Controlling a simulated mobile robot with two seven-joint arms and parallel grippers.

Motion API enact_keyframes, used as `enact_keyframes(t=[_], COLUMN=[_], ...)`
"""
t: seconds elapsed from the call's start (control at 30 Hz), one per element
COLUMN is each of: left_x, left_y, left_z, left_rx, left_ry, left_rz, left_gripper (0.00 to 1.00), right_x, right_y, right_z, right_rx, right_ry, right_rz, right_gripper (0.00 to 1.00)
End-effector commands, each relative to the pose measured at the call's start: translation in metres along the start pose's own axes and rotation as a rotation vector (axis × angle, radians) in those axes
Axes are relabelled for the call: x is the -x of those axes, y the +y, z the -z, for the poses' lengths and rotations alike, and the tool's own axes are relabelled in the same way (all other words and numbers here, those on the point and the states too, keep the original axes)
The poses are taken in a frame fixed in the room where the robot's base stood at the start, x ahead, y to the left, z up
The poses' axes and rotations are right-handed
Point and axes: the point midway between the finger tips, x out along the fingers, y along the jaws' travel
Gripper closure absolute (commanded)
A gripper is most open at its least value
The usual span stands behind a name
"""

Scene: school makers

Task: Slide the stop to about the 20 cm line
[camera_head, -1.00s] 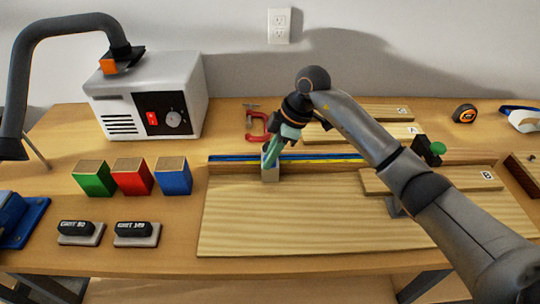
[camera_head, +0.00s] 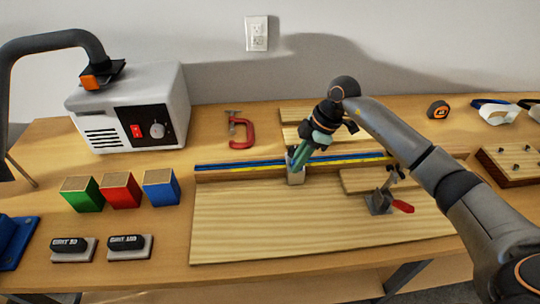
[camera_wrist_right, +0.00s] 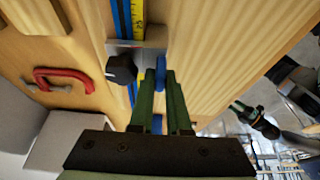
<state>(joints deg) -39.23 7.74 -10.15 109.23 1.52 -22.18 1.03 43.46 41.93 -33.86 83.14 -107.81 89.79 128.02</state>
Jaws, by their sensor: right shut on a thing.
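The stop (camera_head: 296,176) is a small pale block sitting on the wooden rail (camera_head: 240,175), which carries a blue strip and a yellow ruled strip (camera_head: 345,160). My right gripper (camera_head: 297,162) reaches down onto the stop, its green fingers shut on it. In the right wrist view, the gripper (camera_wrist_right: 160,82) closes around a blue tab of the stop (camera_wrist_right: 139,50), beside a black knob. The ruler's numbers are too small to read in the head view, and the stop covers part of the strips.
A toggle clamp with a red handle (camera_head: 402,206) stands on the board (camera_head: 300,225) to the right. A red C-clamp (camera_head: 241,132) lies behind the rail. Coloured blocks (camera_head: 120,190) and a white machine (camera_head: 130,110) are at left. My right arm covers the rail's right part.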

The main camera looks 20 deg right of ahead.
Motion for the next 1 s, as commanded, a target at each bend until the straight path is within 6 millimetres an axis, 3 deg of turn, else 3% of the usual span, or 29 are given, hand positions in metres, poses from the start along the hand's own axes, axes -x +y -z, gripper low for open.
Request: enact_keyframes(t=[0.03, 0.1, 0.3, 0.77, 0.8, 0.9, 1.0], left_x=[0.005, 0.007, 0.01, 0.01, 0.01, 0.01, 0.01], left_y=[0.001, 0.001, 0.004, 0.005, 0.005, 0.005, 0.005], left_z=[0.004, 0.007, 0.014, 0.018, 0.018, 0.018, 0.018], left_rx=[0.001, 0.001, 0.003, 0.002, 0.002, 0.002, 0.002], left_ry=[-0.002, -0.002, 0.004, 0.009, 0.009, 0.009, 0.009], left_rz=[-0.001, -0.001, -0.005, -0.007, -0.007, -0.007, -0.007], left_gripper=[0.5, 0.5, 0.5, 0.5, 0.5, 0.5, 0.5], right_x=[0.01, 0.016, 0.025, 0.028, 0.028, 0.027, 0.027], right_y=[0.001, 0.001, 0.001, 0.001, 0.001, 0.001, 0.001], right_z=[-0.017, -0.03, -0.056, -0.065, -0.065, -0.064, -0.063], right_rx=[-0.009, -0.008, -0.007, -0.005, -0.005, -0.005, -0.004], right_ry=[-0.015, -0.015, -0.013, -0.012, -0.012, -0.011, -0.009], right_rz=[0.0, 0.0, -0.001, -0.003, -0.003, -0.003, -0.002], right_gripper=[1.0, 1.0, 1.0, 1.0, 0.84, 0.73, 0.72])
